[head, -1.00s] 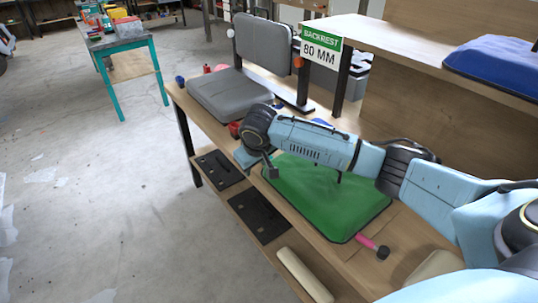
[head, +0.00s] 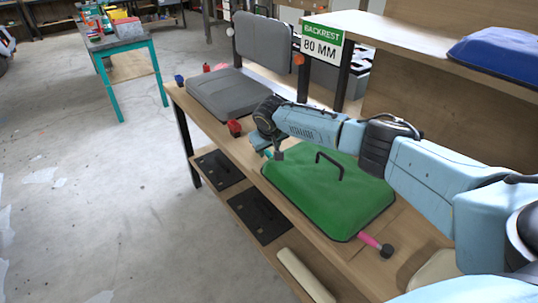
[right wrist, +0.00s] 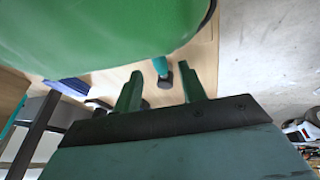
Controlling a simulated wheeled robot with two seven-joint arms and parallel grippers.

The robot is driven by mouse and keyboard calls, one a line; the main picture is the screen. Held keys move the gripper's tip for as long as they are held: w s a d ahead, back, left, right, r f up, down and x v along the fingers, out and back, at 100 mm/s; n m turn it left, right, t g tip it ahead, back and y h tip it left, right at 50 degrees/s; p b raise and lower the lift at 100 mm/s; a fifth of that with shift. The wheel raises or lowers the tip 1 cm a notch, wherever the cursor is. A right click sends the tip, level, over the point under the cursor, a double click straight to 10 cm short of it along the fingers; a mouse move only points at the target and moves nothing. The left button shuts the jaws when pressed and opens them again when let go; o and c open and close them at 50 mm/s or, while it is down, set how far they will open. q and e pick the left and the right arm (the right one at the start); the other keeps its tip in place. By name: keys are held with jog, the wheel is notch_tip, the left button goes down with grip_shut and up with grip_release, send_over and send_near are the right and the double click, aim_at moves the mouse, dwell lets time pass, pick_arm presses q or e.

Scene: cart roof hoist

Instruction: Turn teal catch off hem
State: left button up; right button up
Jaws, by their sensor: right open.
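The green padded roof panel (head: 325,190) lies on the bench, with a black handle (head: 329,163) on top. The teal catch (right wrist: 160,66) with its dark knob shows in the right wrist view, beside the green panel (right wrist: 110,30). It lies ahead of and between my fingertips, apart from them. In the head view only a bit of teal (head: 267,154) shows beside my gripper. My right gripper (head: 271,153) is open and empty at the panel's far left corner; both fingers show in the right wrist view (right wrist: 162,85). My left gripper is out of view.
A pink catch (head: 370,240) with a black knob sits at the panel's near edge. A red piece (head: 234,128) and a grey seat (head: 232,94) lie farther along the bench. A sign (head: 322,44) stands behind. Black plates (head: 258,216) lie on the lower shelf.

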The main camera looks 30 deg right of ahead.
aim_at(267, 153)
jog(key=shift+b+x, duration=0.4)
jog(key=shift+x, duration=0.9)
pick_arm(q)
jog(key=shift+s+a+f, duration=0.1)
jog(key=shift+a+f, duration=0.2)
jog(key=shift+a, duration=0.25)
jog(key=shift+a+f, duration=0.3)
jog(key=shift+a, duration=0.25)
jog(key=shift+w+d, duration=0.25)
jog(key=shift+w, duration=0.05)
pick_arm(e)
grip_shut()
